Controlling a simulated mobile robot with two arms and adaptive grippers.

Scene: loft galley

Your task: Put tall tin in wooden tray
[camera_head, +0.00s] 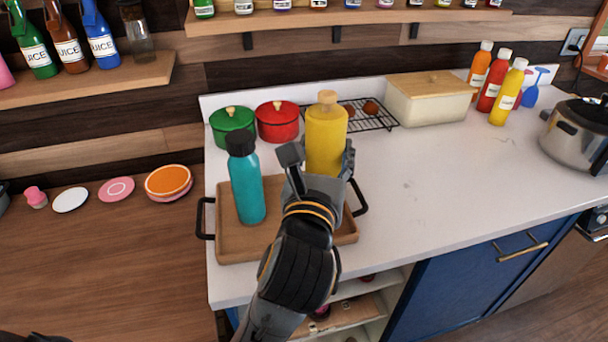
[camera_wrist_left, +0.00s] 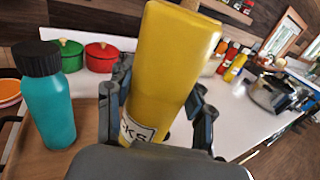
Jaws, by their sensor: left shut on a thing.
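The tall tin (camera_head: 326,135) is yellow with a light wooden stopper. My left gripper (camera_head: 320,165) is shut around it and holds it upright at the back right part of the wooden tray (camera_head: 240,243). The gripper hides the tin's base in the head view, so I cannot tell whether it touches the tray. In the left wrist view the tin (camera_wrist_left: 172,65) stands between the two fingers, with part of a white label showing. The tray has black handles at its sides. My right gripper is not in view.
A teal bottle (camera_head: 246,180) with a black cap stands on the tray's left part, close to my gripper. Green (camera_head: 233,125) and red (camera_head: 278,122) pots, a wire rack (camera_head: 372,122) and a lidded box (camera_head: 430,100) stand behind.

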